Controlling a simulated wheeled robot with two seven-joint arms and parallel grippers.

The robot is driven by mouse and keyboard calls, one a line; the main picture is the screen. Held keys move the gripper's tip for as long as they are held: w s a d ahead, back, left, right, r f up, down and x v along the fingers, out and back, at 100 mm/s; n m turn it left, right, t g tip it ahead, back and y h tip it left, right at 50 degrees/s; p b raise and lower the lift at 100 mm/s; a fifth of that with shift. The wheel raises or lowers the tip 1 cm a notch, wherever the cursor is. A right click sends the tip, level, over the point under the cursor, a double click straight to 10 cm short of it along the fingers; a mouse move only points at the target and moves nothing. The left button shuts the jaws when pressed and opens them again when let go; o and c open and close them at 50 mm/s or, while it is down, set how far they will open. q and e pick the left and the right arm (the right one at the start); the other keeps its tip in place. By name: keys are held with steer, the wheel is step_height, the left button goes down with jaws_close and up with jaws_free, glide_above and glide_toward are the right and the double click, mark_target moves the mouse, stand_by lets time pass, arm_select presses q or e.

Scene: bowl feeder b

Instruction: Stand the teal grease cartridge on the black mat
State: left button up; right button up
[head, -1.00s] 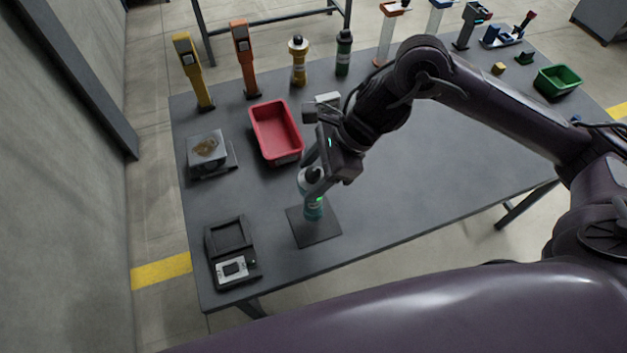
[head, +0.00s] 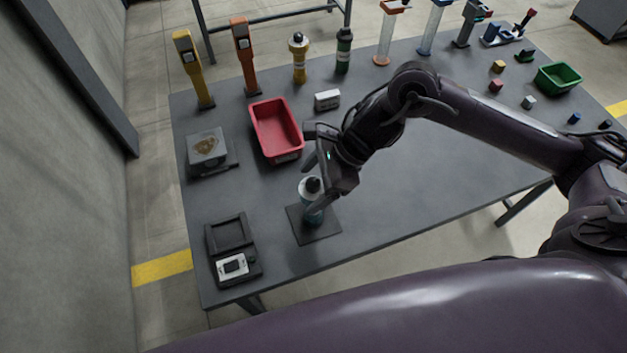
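The teal grease cartridge (head: 308,191), with a black cap and a pale upper part, stands upright on the black mat (head: 318,234) near the table's front edge. My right gripper (head: 315,182) is at the cartridge from the upper right. Its fingers are spread apart, one behind the cartridge's top and one along its right side, and it looks open. The finger on the right hides part of the cartridge's body. I cannot tell whether either finger touches it. My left gripper is not in view.
A red bin (head: 276,130) and a white box (head: 327,99) lie behind. A black tray device (head: 232,250) and a grey block on a plate (head: 207,148) are at left. Yellow and orange tools, bottles and a green bin (head: 558,78) line the back. The table's middle right is clear.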

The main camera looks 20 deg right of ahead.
steer(key=shift+r, duration=0.25)
steer(key=b+v, duration=0.2)
steer(key=v, duration=0.9)
steer(key=shift+d+r, duration=0.2)
steer(key=shift+r, duration=0.15)
steer(key=shift+s, duration=0.1)
